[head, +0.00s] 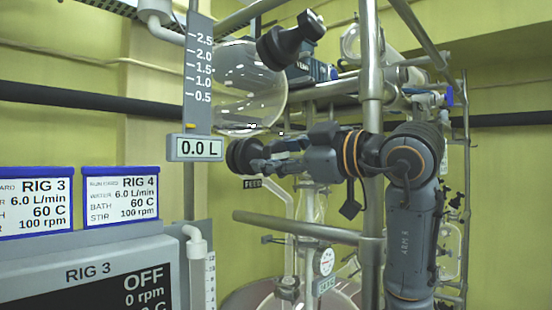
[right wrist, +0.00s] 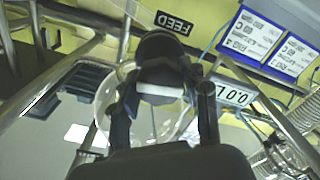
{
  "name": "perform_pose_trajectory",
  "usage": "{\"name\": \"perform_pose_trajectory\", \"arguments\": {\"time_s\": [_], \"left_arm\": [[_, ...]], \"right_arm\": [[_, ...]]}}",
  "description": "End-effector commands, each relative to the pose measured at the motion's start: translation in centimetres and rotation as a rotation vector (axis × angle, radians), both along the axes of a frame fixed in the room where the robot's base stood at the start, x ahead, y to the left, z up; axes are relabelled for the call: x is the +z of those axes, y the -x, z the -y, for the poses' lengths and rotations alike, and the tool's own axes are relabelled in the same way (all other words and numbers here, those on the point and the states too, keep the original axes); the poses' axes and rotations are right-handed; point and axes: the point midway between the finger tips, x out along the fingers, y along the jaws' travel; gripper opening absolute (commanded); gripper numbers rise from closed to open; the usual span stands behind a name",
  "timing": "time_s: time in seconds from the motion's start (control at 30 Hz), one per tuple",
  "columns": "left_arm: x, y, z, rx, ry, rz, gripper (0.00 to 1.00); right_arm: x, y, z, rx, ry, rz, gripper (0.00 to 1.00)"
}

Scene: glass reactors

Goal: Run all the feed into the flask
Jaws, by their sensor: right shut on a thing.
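The round clear glass feed vessel (head: 235,85) hangs behind a grey level scale (head: 198,65) and looks empty. The readout (head: 195,148) under the scale shows 0.0 L. A black knob (head: 238,157) sits below the vessel, above a FEED label (head: 252,183). My right gripper (head: 262,158) reaches in from the right and is shut on this knob. In the right wrist view the fingers (right wrist: 165,95) stand on both sides of the black knob (right wrist: 160,50). The flask (head: 285,296) shows only in part at the bottom edge. My left gripper is not in view.
Another black knob (head: 291,40) is above the arm. A metal post (head: 371,90) and a horizontal rail (head: 295,228) stand close to my right arm. The RIG 3 panel (head: 92,272) reads OFF, 0 rpm. Rig cards (head: 121,197) stand on it.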

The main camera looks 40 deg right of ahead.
Motion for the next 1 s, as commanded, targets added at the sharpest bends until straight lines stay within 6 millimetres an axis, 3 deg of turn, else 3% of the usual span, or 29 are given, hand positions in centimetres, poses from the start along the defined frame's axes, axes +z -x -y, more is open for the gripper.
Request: {"name": "perform_pose_trajectory", "arguments": {"time_s": [0.3, 0.77, 0.8, 0.9, 1.0], "left_arm": [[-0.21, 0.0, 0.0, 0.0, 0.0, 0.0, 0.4], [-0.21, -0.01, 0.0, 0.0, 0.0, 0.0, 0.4], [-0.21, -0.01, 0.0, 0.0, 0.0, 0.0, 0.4], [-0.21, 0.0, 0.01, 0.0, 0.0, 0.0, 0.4], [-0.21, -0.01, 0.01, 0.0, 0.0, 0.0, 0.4]], "right_arm": [[-0.09, -0.06, -0.05, 0.002, -0.095, -0.011, 0.14], [-0.06, -0.05, -0.02, 0.0, -0.108, -0.012, 0.14], [-0.06, -0.05, -0.01, 0.0, -0.108, -0.012, 0.47], [-0.04, -0.04, -0.01, 0.0, -0.108, -0.011, 0.68], [-0.04, -0.03, 0.0, 0.0, -0.108, -0.011, 0.69]]}}
